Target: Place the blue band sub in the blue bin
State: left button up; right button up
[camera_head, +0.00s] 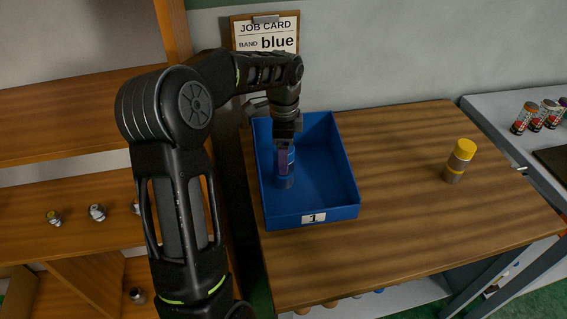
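The blue bin (347,187) sits on the left part of the wooden table, with a "1" label on its front wall. The blue band sub (286,181), a small cylinder with a blue upper part and a greyish lower end, is upright inside the bin's left half. My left gripper (284,160) points down into the bin at the sub. A finger covers part of it, so I cannot tell whether the fingers are closed on it. I also cannot tell whether its lower end touches the bin floor. My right gripper is not in view.
A job card (265,35) reading "BAND blue" hangs behind the bin. A yellow-banded cylinder (460,160) stands on the table's right part. Shelves (75,210) with small fittings are at left. Several cans (524,117) stand on a grey bench at right. The table's middle is clear.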

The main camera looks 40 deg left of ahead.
pick_arm(q)
notch_tip(320, 180, up, 8)
jog(key=shift+f, duration=0.1)
